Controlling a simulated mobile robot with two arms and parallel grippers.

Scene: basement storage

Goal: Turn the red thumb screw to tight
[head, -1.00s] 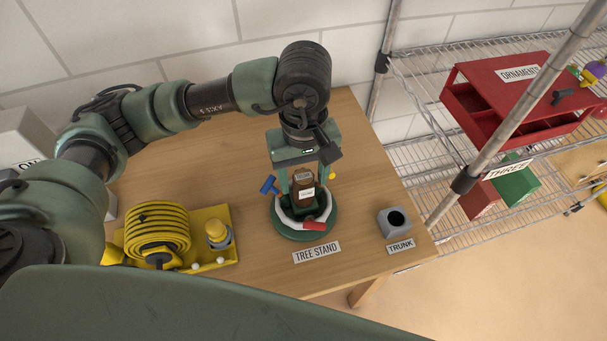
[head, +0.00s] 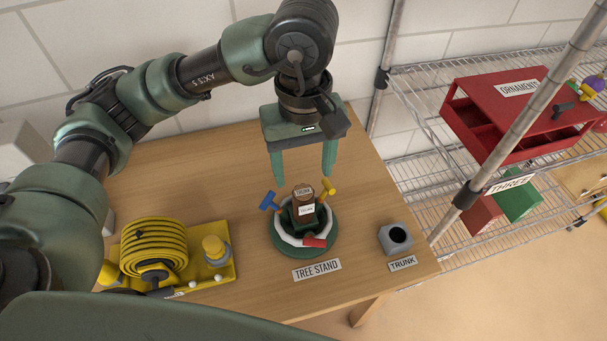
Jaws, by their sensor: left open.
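The red thumb screw (head: 314,242) is at the near side of the green tree stand (head: 293,252), low on its white ring. A blue thumb screw (head: 269,201) is at the stand's left and a yellow one (head: 328,187) at its back right. A brown trunk piece (head: 302,194) with a label stands upright in the middle of the stand. My left gripper (head: 304,178) is open and empty, pointing down just above and behind the trunk; its fingers are apart. How tight the red screw is cannot be told. My right gripper is not in view.
A grey block with a round hole (head: 396,238) stands right of the stand by the TRUNK label (head: 402,263). A yellow tray with a coiled hose (head: 155,245) lies to the left. A wire shelf with a red ornaments box (head: 510,110) stands at the right.

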